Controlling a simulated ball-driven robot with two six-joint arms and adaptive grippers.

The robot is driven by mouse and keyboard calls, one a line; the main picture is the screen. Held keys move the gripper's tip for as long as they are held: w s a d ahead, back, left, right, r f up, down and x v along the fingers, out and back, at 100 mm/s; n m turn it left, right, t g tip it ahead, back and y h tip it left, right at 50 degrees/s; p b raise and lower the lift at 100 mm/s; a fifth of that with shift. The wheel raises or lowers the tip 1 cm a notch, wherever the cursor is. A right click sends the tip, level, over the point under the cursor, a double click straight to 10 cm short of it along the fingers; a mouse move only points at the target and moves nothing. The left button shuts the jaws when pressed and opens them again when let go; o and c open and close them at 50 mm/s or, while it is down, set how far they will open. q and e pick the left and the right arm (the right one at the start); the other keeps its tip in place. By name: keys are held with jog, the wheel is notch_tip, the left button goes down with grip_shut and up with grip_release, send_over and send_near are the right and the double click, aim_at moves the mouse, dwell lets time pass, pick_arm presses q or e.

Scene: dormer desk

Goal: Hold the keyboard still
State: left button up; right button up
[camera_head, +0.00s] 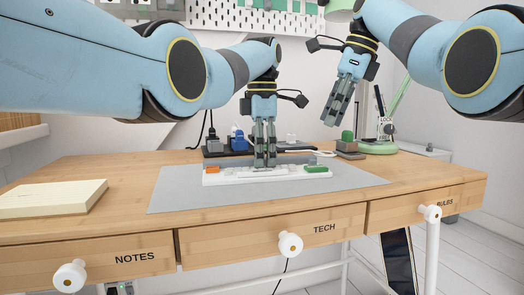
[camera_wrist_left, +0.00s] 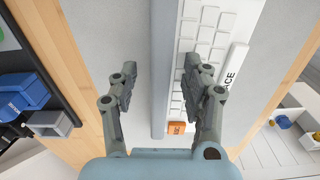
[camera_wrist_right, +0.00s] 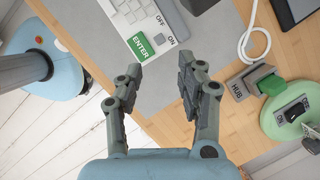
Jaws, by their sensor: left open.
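The white keyboard (camera_head: 240,179) lies on the grey mat, with an orange key at its left end and a green key at its right end. My left gripper (camera_head: 265,163) points down at the keyboard's middle. In the left wrist view its jaws (camera_wrist_left: 158,85) are open, with the keyboard's long edge (camera_wrist_left: 165,70) between them; I cannot tell whether they touch it. My right gripper (camera_head: 334,117) hangs raised, right of the keyboard. In the right wrist view it is open and empty (camera_wrist_right: 160,80), with the green ENTER key (camera_wrist_right: 140,46) beyond its fingers.
The grey mat (camera_head: 175,195) covers the desk's middle. A cream box (camera_head: 50,199) lies at the left. Behind stand a dark strip with plugs (camera_head: 237,141), a grey hub with a green block (camera_head: 347,145) and a green lamp base (camera_head: 377,148). Drawer knobs stick out in front.

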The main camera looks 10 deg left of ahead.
pick_arm(q)
grip_shut()
